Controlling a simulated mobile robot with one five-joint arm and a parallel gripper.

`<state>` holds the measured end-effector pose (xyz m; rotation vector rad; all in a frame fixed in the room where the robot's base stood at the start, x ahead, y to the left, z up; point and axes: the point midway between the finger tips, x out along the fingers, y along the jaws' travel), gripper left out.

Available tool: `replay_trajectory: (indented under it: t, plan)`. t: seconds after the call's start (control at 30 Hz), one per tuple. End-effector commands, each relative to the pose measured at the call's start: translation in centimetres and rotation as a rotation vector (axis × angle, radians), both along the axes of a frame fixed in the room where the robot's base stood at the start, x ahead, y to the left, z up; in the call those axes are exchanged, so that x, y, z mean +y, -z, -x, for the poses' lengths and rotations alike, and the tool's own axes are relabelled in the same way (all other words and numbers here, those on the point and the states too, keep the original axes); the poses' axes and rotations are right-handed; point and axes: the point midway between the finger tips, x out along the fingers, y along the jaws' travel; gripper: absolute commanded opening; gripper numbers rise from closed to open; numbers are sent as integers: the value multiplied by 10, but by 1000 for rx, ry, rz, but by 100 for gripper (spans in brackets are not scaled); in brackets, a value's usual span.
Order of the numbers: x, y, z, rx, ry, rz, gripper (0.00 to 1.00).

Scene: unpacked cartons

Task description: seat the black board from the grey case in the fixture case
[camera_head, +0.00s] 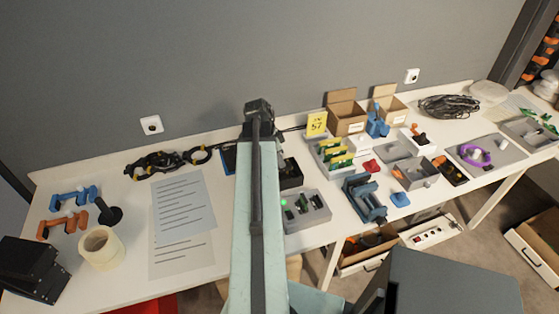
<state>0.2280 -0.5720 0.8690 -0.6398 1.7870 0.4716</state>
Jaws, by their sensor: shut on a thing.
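A pale grey case (313,222) with a green light and dark and green parts in its recesses sits near the front edge of the table, just right of my arm. It looks like the fixture case, but I cannot be sure. A black open box (292,178) stands behind it, partly covered by my arm. Another grey case (412,181) with an open top lies further right; I cannot tell whether it is the task's grey case. I cannot make out the black board. My arm reaches over the table, and its jaws are hidden behind it.
White table (110,178). Papers (183,208), a tape roll (101,248) and blue and orange clamps (62,228) lie left. A rack of green and yellow boards (333,153), a blue vise (366,198) and cardboard boxes (346,119) stand right. A yellow sign (317,123) stands behind.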

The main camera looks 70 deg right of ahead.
Motion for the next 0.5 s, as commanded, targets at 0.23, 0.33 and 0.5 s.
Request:
replay_trajectory:
  t: [0.23,0.33,0.5]
  plan:
    - [0,9,0,0,1,0,0]
    - [0,12,0,0,1,0,0]
    - [0,17,1,0,1,0,0]
